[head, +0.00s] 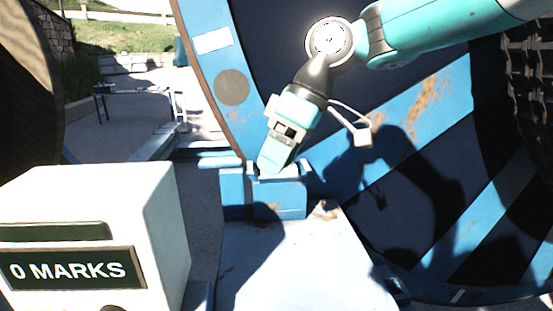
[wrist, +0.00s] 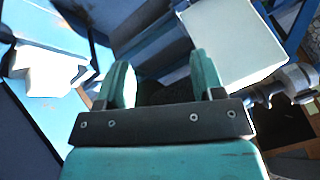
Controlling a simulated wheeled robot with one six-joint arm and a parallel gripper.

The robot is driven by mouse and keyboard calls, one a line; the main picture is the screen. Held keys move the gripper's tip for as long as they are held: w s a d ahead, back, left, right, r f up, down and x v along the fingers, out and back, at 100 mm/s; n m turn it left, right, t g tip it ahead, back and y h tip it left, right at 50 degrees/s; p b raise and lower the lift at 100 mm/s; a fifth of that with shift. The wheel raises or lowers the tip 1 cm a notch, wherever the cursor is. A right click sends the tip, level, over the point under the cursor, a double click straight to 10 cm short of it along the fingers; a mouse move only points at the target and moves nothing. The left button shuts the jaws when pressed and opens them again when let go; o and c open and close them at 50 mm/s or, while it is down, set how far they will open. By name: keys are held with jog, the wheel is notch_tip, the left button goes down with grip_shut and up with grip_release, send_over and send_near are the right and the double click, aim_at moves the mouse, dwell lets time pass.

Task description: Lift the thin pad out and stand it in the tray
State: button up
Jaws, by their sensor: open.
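My gripper (head: 268,170) points down at a blue bracket (head: 280,198) beside the large blue reel. In the wrist view my gripper (wrist: 164,82) shows two teal fingers apart, with a dark gap between them. Blue bracket walls (wrist: 155,45) lie just beyond the fingertips. I cannot tell whether the fingertips touch the bracket. I cannot pick out the thin pad for sure; it may be hidden in the bracket or by the fingers. No tray can be identified with certainty.
A white box (head: 155,225) with a "0 MARKS" display stands at the lower left. A pale, worn surface (head: 295,265) lies in front of the bracket. The blue striped reel (head: 415,115) fills the right side behind my arm. A bench (head: 130,90) stands far back.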

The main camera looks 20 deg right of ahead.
jog(key=w+d+r+n+p, duration=0.2)
jog(key=w+d+r+p, duration=0.2)
jog(key=w+r, duration=0.35)
jog(key=n+h+b, duration=0.1)
jog(key=n+b, duration=0.2)
jog(key=b, duration=0.3)
send_over(292, 169)
jog(key=w, duration=0.2)
jog(key=shift+t, duration=0.4)
jog(key=f, duration=0.8)
jog(key=shift+s+f, duration=0.1)
jog(key=shift+s, duration=0.1)
jog(key=shift+b+x, duration=0.5)
jog(key=shift+x, duration=2.6)
jog(key=shift+w, duration=0.15)
grip_shut()
